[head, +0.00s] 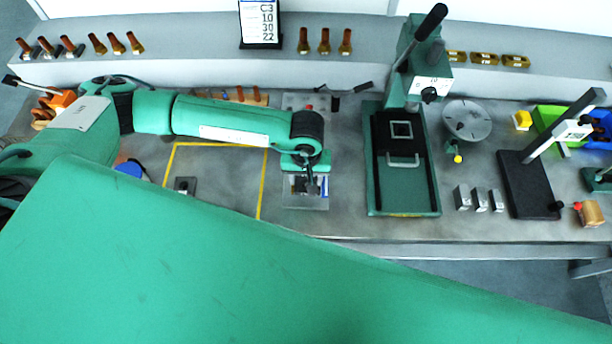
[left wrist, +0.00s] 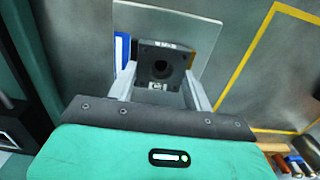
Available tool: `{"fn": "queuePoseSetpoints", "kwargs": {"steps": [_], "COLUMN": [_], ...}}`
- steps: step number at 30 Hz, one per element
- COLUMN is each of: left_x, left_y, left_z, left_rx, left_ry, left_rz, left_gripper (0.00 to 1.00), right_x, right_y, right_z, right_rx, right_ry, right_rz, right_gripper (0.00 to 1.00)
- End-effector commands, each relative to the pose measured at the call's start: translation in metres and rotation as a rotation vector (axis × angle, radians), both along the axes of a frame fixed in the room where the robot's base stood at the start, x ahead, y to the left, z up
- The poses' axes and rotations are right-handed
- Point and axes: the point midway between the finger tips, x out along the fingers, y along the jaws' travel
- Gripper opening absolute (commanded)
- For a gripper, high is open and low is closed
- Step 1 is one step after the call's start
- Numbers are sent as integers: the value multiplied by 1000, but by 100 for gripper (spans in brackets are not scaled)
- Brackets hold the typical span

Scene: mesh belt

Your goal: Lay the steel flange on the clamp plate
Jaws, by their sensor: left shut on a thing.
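My left gripper (head: 310,184) is over a clear-walled tray (head: 306,203) near the front edge of the bench. In the left wrist view my left gripper (left wrist: 158,82) is shut on a dark square block with a round hole and pale markings, which looks like the steel flange (left wrist: 162,66). I cannot tell whether it touches the tray below. A grey plate with a red-tipped lever clamp, seemingly the clamp plate (head: 297,102), lies behind, at the back of the bench, clear of my gripper. My right gripper is not in view.
A green lever press (head: 404,205) stands right of my left gripper. A yellow-outlined area (head: 262,190) lies left, with a small dark fixture (head: 185,186) in it. A round plate (head: 467,120) and several metal blocks (head: 480,200) are further right.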

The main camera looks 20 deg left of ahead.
Motion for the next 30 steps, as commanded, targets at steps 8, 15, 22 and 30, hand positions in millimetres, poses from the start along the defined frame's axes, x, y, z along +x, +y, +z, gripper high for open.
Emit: {"fn": "queuePoseSetpoints", "kwargs": {"steps": [8, 15, 22, 30], "left_x": [-1, -2, -2, -3], "left_y": [0, 2, 3, 4], "left_z": [-4, -6, -7, -3], "left_rx": [1, 6, 9, 12], "left_ry": [1, 5, 8, 10], "left_rz": [1, 2, 3, 4], "left_gripper": [63, 73, 73, 73], "right_x": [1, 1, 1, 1], "right_y": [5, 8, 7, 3], "right_z": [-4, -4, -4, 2], "right_rx": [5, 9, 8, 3], "right_ry": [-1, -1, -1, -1], "right_rz": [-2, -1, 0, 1], "right_gripper": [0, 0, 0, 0]}}
